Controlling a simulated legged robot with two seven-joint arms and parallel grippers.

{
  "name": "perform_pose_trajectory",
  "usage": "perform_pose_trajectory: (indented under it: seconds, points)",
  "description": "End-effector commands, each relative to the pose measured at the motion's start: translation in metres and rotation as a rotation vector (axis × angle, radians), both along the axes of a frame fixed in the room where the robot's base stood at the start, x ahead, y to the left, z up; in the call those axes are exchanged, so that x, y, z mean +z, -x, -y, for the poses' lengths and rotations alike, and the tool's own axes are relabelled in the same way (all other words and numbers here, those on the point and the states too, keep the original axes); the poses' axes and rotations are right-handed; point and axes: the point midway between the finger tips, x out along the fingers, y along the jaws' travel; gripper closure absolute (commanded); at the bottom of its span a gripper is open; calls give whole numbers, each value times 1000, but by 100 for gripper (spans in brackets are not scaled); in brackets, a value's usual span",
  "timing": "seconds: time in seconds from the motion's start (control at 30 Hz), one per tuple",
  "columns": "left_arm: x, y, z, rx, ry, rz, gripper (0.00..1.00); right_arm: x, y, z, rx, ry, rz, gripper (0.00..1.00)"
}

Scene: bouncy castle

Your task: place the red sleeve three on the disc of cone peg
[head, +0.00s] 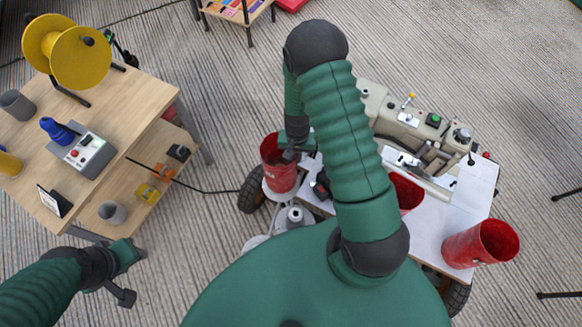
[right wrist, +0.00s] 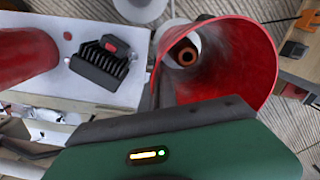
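A red sleeve (head: 276,172), an open tapered tube, is at the left end of the cart in the head view. My right gripper (head: 293,147) is at its upper right rim and appears shut on its wall. A white disc (head: 271,197) shows just below the sleeve. In the right wrist view, I look into the sleeve (right wrist: 240,60) and see a brown ring-shaped peg top (right wrist: 185,52) through it. Whether the sleeve touches the disc is hidden. My left gripper (head: 128,272) is open and empty at the lower left.
A wooden table (head: 125,100) with a yellow spool (head: 75,55) stands left.

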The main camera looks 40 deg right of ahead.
Motion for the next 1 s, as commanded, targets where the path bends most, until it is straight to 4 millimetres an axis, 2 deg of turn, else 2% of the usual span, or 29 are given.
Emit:
perform_pose_trajectory:
  seconds: [0.3,0.57,0.7,0.77,1.0]
  points:
    - [-11,0,0,0,0,0,64,-48,0,-1,2,0,-1,100]
    - [-11,0,0,0,0,0,64,-49,-1,0,3,0,0,100]
    - [-11,0,0,0,0,0,64,-48,-1,0,3,0,0,81]
    - [-11,0,0,0,0,0,64,-48,-1,0,3,0,0,75]
    - [-11,0,0,0,0,0,64,-48,-1,0,4,0,0,75]
